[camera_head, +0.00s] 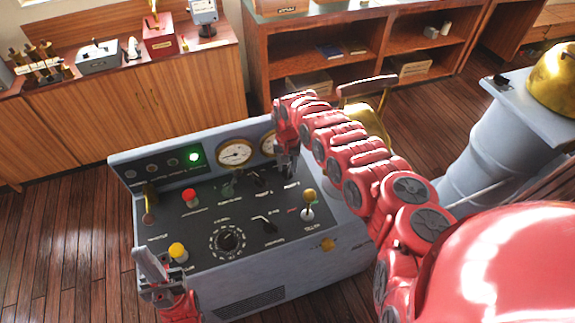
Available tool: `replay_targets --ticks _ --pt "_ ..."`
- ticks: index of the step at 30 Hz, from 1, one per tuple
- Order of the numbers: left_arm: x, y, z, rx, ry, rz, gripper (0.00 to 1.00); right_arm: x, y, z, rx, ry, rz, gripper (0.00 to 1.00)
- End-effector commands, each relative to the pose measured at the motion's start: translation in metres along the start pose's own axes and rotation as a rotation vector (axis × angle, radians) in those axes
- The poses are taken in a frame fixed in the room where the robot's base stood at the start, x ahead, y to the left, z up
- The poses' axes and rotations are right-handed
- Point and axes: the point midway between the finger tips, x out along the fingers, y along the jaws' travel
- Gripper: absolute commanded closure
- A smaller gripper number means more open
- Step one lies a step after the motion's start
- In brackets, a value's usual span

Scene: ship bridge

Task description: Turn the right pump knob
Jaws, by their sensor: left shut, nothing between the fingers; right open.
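The grey control console (190,262) stands in the middle with a dark sloping panel on top. My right gripper (288,172) reaches over the panel's upper right, fingers pointing down, and is open. The fingers cover the spot where the right pump knob seems to be, so I cannot make the knob out or tell whether they touch it. A black knob (258,179) shows just left of these fingers. My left gripper (150,264) is shut and empty at the panel's lower left corner, beside a yellow button (177,250).
The panel also carries a red button (190,195), a large round dial (227,240), a small lever (265,222) and a yellow-topped control (308,196). Gauges (236,152) and a lit green lamp (194,156) line the upright back. Wooden cabinets (165,95) stand behind.

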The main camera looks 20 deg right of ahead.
Motion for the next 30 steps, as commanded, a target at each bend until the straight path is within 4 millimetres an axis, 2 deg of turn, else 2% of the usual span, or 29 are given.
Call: replay_targets --ticks 2,3,10,23,30 --pt "0.0 0.0 0.0 0.0 0.0 0.0 1.0 0.0 -0.0001 0.0001 0.0 0.0 0.0 0.54" --pt "-0.0001 0.0 0.0 0.0 0.0 0.0 1.0 -0.0001 -0.0002 0.0001 0.0 0.0 0.0 0.57" --pt "-0.0001 0.0 0.0 0.0 0.0 0.0 1.0 -0.0002 -0.0003 0.0002 0.0 0.0 -0.001 0.99" --pt "-0.0011 0.0 0.0002 0.0 0.0 0.0 1.0 0.0 -0.0005 0.0002 -0.014 -0.001 -0.001 1.0" --pt "-0.0069 0.0004 0.0012 0.0 0.0 0.0 1.0 0.0012 -0.0013 0.0 -0.105 0.0 -0.001 1.0"
